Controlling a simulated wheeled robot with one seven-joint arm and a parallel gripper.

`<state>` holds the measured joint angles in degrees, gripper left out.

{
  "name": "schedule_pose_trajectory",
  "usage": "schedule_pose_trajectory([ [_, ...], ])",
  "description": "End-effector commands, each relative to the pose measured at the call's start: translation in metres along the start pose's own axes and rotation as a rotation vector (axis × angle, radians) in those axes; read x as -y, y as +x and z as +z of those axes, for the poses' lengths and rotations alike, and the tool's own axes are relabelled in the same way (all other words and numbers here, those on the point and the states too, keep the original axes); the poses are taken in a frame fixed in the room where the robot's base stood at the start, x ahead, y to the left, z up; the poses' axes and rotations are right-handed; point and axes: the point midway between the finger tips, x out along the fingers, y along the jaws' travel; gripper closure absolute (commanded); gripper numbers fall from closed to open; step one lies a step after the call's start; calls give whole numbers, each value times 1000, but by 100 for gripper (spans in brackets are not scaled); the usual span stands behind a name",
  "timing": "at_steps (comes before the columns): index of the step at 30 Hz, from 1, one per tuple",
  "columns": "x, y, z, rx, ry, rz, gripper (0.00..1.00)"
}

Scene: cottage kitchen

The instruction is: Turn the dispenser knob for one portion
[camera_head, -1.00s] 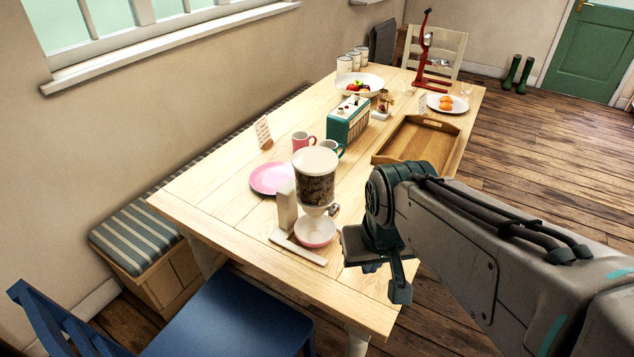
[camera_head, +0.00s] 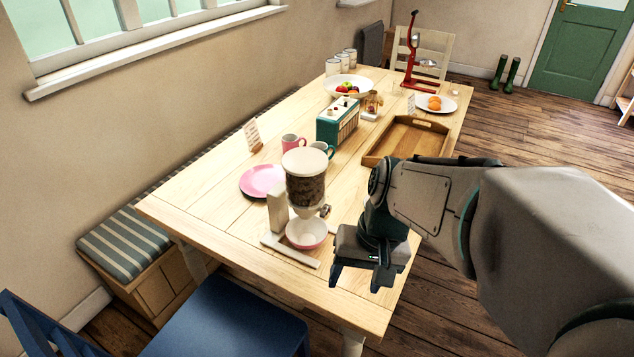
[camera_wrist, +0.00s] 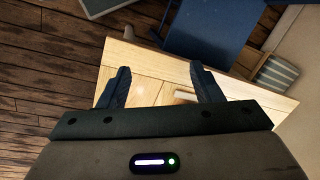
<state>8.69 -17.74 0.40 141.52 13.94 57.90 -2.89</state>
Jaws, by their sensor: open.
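The dispenser (camera_head: 305,184) stands near the front end of the wooden table, with a dark-filled clear hopper, a white lid and a white stand. Its small knob (camera_head: 325,211) shows at the lower right of the hopper. A pink bowl (camera_head: 306,233) with a pale inside sits under the spout. My gripper (camera_head: 356,280) is open and empty, over the table to the right of the bowl, apart from the dispenser. In the wrist view my gripper (camera_wrist: 160,85) points at the table corner, with its two fingers spread. A small pale piece, possibly the stand's foot, shows between them.
Behind the dispenser are a pink plate (camera_head: 262,181), a pink mug (camera_head: 292,143), a green radio (camera_head: 337,121) and a wooden tray (camera_head: 408,138). A blue chair (camera_head: 230,322) stands at the table's front end. The table's front right corner is bare.

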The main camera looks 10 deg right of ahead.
Motion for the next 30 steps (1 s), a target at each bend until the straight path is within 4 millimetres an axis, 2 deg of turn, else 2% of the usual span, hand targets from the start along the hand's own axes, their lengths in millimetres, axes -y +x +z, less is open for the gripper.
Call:
schedule_pose_trajectory([
  [1,-2,13,-2,68,74,-57,41],
  [3,1,23,-5,146,162,-147,41],
  [8,5,40,-22,286,361,-383,41],
  [14,-2,50,-63,378,604,-728,41],
  [17,-16,52,-89,383,721,-915,41],
  [21,-47,54,-125,345,869,-1168,41],
  [24,-72,55,-145,298,948,-1311,41],
  [27,-91,56,-157,255,1000,-1408,41],
  [30,-102,56,-164,227,1027,-1461,41],
])
